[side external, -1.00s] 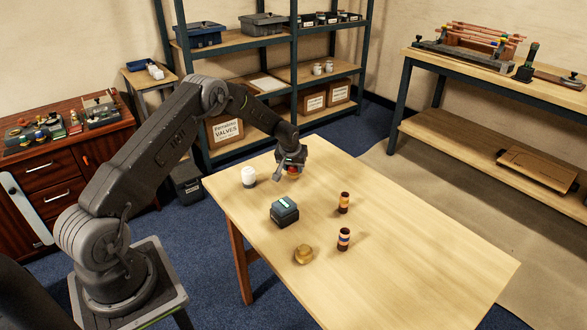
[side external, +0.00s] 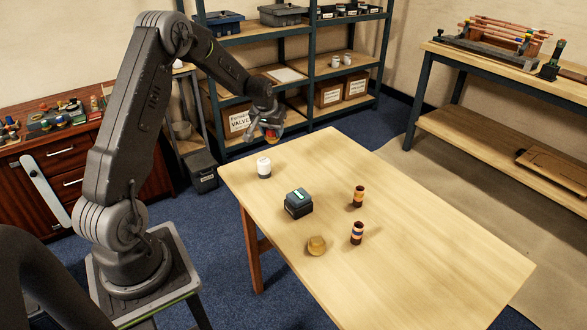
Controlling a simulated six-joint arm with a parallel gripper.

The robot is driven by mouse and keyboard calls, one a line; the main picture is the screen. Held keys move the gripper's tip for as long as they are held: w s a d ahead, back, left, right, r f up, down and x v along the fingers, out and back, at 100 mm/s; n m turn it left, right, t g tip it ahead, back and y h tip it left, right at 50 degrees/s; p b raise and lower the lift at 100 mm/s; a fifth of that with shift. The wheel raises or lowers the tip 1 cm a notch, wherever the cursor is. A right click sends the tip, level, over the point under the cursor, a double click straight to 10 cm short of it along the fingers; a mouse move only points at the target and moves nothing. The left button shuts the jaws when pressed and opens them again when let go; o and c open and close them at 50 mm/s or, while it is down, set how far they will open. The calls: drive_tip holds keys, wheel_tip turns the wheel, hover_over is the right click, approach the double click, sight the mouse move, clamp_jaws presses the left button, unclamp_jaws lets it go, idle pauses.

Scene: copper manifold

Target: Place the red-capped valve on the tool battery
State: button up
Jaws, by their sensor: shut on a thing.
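My gripper (side external: 268,129) is raised above the far left end of the table, shut on the red-capped valve (side external: 271,138). Only a small red and orange part of the valve shows below the jaws; the rest is hidden. The tool battery (side external: 298,203) is a dark block with a teal-marked top. It stands upright on the table, lower and to the right of my gripper, with nothing on it.
The right part of the table is clear.

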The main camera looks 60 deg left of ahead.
drive_tip(key=s+d+r, duration=0.5)
drive_tip(key=s+d, duration=0.6)
hover_over(301, 191)
drive_tip(key=s+d, duration=0.1)
drive_tip(key=s, duration=0.1)
drive_tip(key=shift+m, duration=0.4)
drive_tip(key=f, duration=0.6)
drive_tip(key=shift+w+f, duration=0.25)
drive_tip(key=shift+f, duration=2.1)
drive_tip(key=shift+f, duration=0.15)
drive_tip(key=o, duration=1)
drive_tip(key=shift+c, duration=0.2)
